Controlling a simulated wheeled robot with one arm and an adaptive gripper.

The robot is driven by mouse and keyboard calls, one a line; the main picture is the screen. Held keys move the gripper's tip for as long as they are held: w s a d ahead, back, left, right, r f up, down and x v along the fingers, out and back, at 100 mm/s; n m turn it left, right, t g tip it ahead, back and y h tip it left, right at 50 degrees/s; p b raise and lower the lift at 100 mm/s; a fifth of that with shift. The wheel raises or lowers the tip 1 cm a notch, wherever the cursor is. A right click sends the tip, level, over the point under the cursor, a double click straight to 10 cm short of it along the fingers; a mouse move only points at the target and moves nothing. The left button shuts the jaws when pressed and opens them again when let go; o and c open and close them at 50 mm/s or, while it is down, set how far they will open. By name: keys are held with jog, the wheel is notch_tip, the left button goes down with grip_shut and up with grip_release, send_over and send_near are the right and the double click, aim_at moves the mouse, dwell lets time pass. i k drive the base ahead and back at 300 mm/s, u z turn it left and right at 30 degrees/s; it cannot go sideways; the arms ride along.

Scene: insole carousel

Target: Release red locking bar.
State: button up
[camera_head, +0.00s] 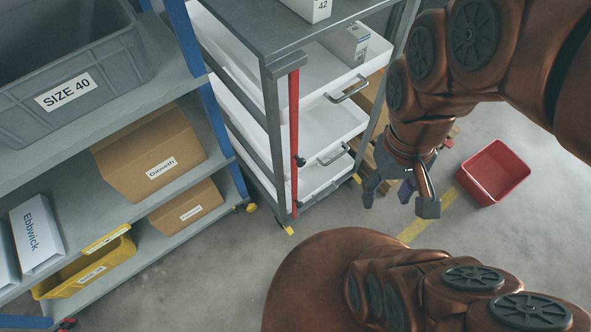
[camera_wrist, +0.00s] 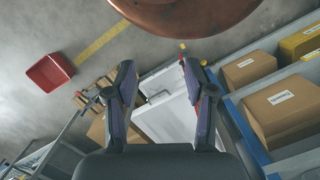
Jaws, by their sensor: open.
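The red locking bar (camera_head: 294,140) stands upright along the front corner post of the grey trolley (camera_head: 277,140) in the head view, in front of its white drawers (camera_head: 334,121). My gripper (camera_head: 402,202) is open and empty, to the right of the bar and apart from it, over the floor. In the wrist view my gripper (camera_wrist: 158,75) has its two fingers spread, with a white drawer (camera_wrist: 168,120) seen between and beyond them. A bit of red shows by the right finger there, and the rest of the bar is mostly hidden.
A shelf rack with a grey SIZE 40 bin (camera_head: 75,75), cardboard boxes (camera_head: 150,150) and a yellow bin (camera_head: 88,265) stands left of the trolley. A red bin (camera_head: 493,172) lies on the floor at right, near a yellow floor line (camera_head: 418,229). Silver drawer handles (camera_head: 347,92) stick out.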

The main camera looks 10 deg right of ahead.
aim_at(293, 76)
jog(key=u, duration=2.3)
jog(key=k, duration=1.15)
jog(key=z, duration=0.6)
jog(key=i, duration=0.5)
jog(key=u, duration=0.1)
